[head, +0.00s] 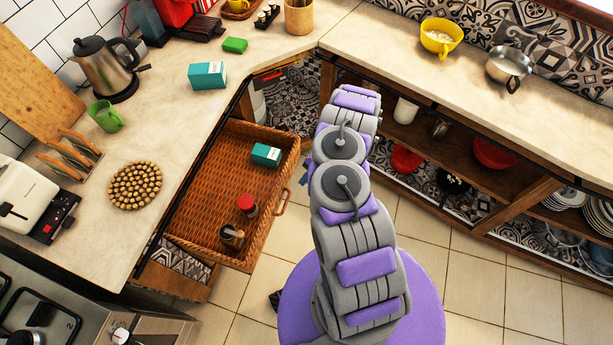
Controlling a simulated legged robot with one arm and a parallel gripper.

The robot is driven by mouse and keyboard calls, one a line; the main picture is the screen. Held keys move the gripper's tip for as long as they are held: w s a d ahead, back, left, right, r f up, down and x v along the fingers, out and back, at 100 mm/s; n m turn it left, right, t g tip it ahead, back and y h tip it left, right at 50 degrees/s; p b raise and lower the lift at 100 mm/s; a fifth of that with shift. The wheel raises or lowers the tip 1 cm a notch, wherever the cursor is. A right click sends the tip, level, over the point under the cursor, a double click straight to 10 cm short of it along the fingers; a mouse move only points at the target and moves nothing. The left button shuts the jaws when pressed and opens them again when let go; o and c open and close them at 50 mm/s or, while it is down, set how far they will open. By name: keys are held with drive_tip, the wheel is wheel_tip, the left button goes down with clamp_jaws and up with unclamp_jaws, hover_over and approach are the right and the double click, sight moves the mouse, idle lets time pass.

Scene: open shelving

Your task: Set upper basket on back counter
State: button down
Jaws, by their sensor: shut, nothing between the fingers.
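A brown wicker basket (199,182) is pulled out like a drawer from below the left counter. It holds a teal box (265,154), a jar with a red lid (247,205) and a small brown jar (232,236). Its handle (284,201) faces my arm. One counter (372,45) runs along the tiled wall at the upper right and meets the left counter (185,130) at the corner. My arm rises through the middle, just right of the basket. Its end is hidden behind its own links, so I cannot make out my gripper's fingers.
The left counter holds a kettle (106,66), green mug (106,116), teal box (207,75), round trivet (135,185) and toaster (31,200). A yellow colander (441,37) and metal pot (507,67) stand on the right counter, with bare surface between corner and colander. Open shelves lie below.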

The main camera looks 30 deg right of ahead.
sight(280, 191)
drive_tip(key=a+f, duration=0.1)
drive_tip(key=a, duration=0.1)
drive_tip(key=w+a+f+b, duration=0.1)
drive_tip(key=f, duration=0.1)
drive_tip(key=w+a+f+b, duration=0.1)
drive_tip(key=a, duration=0.1)
drive_tip(key=shift+w+a+f, duration=0.25)
drive_tip(key=shift+a+f, duration=0.05)
drive_tip(key=shift+f, duration=0.05)
drive_tip(key=shift+w+a+r+b, duration=0.1)
drive_tip(key=shift+w+a+b, duration=0.2)
drive_tip(key=shift+w+a, duration=0.05)
drive_tip(key=shift+a, duration=0.1)
